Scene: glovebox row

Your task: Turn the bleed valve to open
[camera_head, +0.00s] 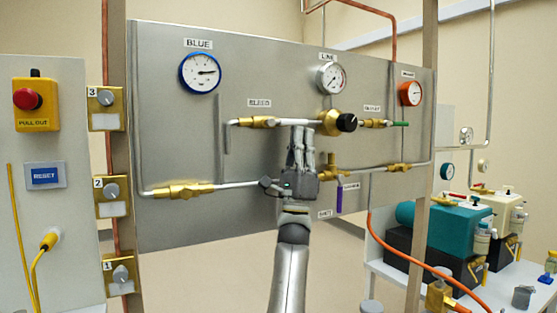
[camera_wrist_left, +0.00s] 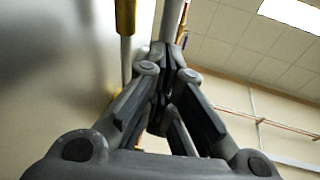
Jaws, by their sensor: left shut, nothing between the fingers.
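The brass bleed valve (camera_head: 257,122) sits on the upper pipe of the steel panel, under a BLEED label (camera_head: 259,103). I cannot make out its handle. My left gripper (camera_head: 302,130) points up in front of the panel, right of this valve, with its fingertips at the upper pipe's height. It is shut and empty; I cannot tell whether it touches the pipe. In the left wrist view its fingers (camera_wrist_left: 168,55) meet near a silver pipe (camera_wrist_left: 171,18), and a brass fitting (camera_wrist_left: 125,15) shows at the left. My right gripper is not in view.
A black-knobbed regulator (camera_head: 346,122) and a green-handled valve (camera_head: 400,124) lie right of my gripper. A purple handle (camera_head: 340,198) hangs close beside it. Gauges, including a blue one (camera_head: 200,73), sit above. A bench (camera_head: 510,290) with pumps stands at the right.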

